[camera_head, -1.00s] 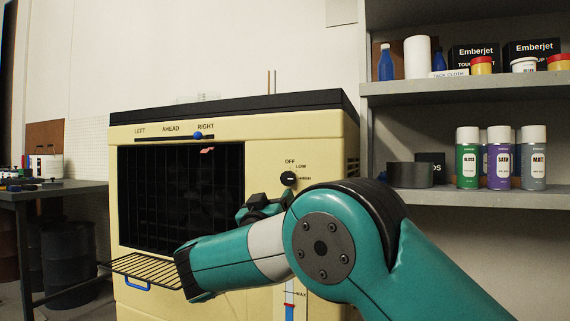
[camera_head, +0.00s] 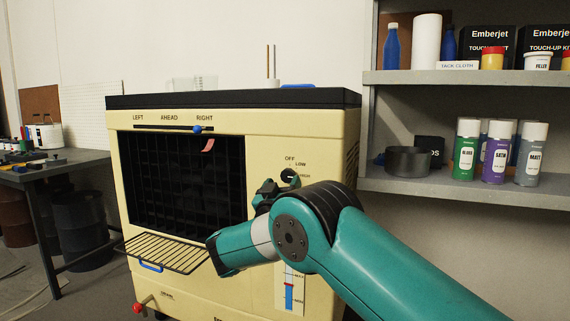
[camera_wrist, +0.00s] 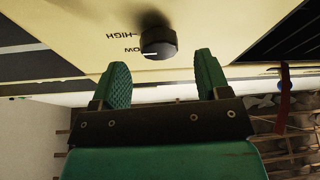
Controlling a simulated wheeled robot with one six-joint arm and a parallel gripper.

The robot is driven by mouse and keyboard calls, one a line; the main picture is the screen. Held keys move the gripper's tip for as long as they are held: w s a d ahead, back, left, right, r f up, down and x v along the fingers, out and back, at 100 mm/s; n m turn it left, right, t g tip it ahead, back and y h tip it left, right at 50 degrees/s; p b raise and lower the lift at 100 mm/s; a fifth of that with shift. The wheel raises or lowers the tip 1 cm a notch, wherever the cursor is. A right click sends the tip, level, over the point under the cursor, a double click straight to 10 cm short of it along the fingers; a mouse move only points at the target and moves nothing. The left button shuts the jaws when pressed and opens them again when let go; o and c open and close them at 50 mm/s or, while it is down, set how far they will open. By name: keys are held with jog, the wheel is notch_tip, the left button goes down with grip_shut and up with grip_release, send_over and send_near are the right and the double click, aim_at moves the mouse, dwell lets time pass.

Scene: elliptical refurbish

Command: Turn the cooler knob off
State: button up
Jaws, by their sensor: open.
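The cream cooler (camera_head: 320,140) faces me, with a round black knob (camera_head: 288,176) on its front panel beside the OFF, LOW and HIGH labels. In the wrist view the knob (camera_wrist: 158,43) appears upside down, with its white mark toward the LOW label. My gripper (camera_wrist: 160,64) is open and empty, its two green fingers apart on either side of the knob's line. The knob lies beyond the fingertips, apart from them as far as I can tell. In the head view my gripper (camera_head: 266,188) is just left of and below the knob, partly hidden by my arm.
A slider (camera_head: 197,129) for LEFT, AHEAD and RIGHT is at RIGHT above the dark grille (camera_head: 180,185). A wire rack (camera_head: 165,252) juts out below the grille. Shelves (camera_head: 465,190) with cans stand at right.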

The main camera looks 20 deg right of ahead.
aim_at(286, 176)
jog(key=shift+p+x, duration=0.65)
jog(key=shift+x, duration=0.85)
jog(key=c, duration=0.9)
